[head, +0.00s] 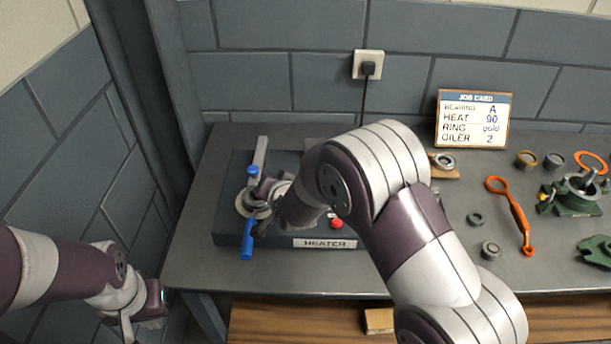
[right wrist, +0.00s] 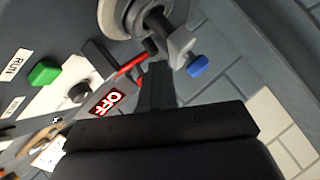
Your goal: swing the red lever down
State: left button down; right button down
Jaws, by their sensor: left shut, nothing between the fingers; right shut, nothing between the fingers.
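In the head view the right gripper (head: 262,226) is over the heater's left part. My left gripper (head: 126,328) hangs at the lower left, off the table, shut and empty.
A clamp with blue handles (head: 247,242) stands at the heater's left, close to my right gripper. A red button (head: 337,223) and a green button (right wrist: 43,73) are on the heater. The orange wrench (head: 516,214) and several rings lie right. The table (head: 330,281) is clear in front.

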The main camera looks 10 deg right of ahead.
jog(key=a+n+g+h+p, duration=0.1)
jog(key=n+h+p, duration=0.1)
jog(key=p, duration=0.2)
jog(key=shift+f, duration=0.1)
jog(key=shift+w+a+f+h+p, duration=0.15)
jog(key=shift+f+h+p, duration=0.2)
jog(key=shift+h+p, duration=0.25)
jog(key=shift+f+p, duration=0.35)
jog(key=shift+p, duration=0.25)
pick_arm(q)
notch_tip(320, 180, up, 8)
pick_arm(e)
jog(key=shift+a+f, duration=0.1)
pick_arm(q)
jog(key=shift+r, duration=0.1)
pick_arm(e)
jog(key=shift+w, duration=0.1)
